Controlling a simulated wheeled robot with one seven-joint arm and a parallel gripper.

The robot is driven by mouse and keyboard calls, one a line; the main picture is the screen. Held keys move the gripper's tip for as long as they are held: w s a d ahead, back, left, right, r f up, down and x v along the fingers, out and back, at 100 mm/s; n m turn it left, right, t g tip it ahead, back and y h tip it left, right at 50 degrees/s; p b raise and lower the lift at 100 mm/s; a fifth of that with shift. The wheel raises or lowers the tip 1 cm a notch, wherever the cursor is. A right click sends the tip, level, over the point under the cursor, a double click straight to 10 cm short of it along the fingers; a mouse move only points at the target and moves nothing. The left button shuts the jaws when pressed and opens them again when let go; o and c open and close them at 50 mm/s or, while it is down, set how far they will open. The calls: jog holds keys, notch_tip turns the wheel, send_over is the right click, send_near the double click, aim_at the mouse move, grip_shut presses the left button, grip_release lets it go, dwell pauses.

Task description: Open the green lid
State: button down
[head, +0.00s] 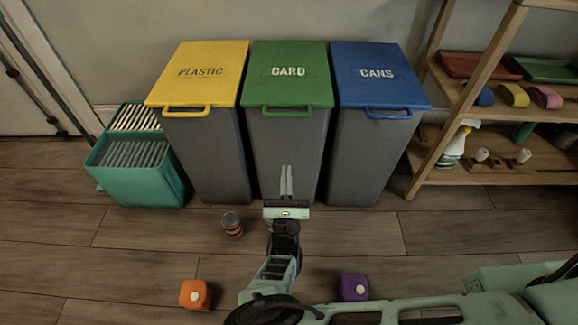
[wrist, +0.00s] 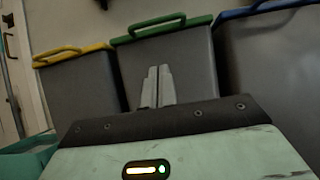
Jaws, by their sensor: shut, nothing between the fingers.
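The green lid (head: 289,75), marked CARD, lies flat and shut on the middle grey bin (head: 285,140). Its green loop handle (head: 287,110) sticks out at the front edge. In the wrist view the green lid's edge (wrist: 165,33) and handle (wrist: 160,27) show at the top. My gripper (head: 286,168) is in front of the middle bin, below the handle and apart from it. Its two fingers are together and empty, pointing up toward the bin in the wrist view (wrist: 158,72).
A yellow-lidded bin (head: 203,75) stands left and a blue-lidded bin (head: 378,75) right, both shut. A teal crate (head: 140,170) is at far left, a wooden shelf (head: 480,110) at right. A can (head: 232,225), an orange cube (head: 195,295) and a purple cube (head: 353,287) are on the floor.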

jog(key=w+r+b, duration=0.2)
jog(key=w+r, duration=0.5)
jog(key=r, duration=0.1)
jog(key=shift+w+d+r, duration=0.2)
jog(key=shift+w+r, duration=0.05)
jog(key=shift+w, duration=0.05)
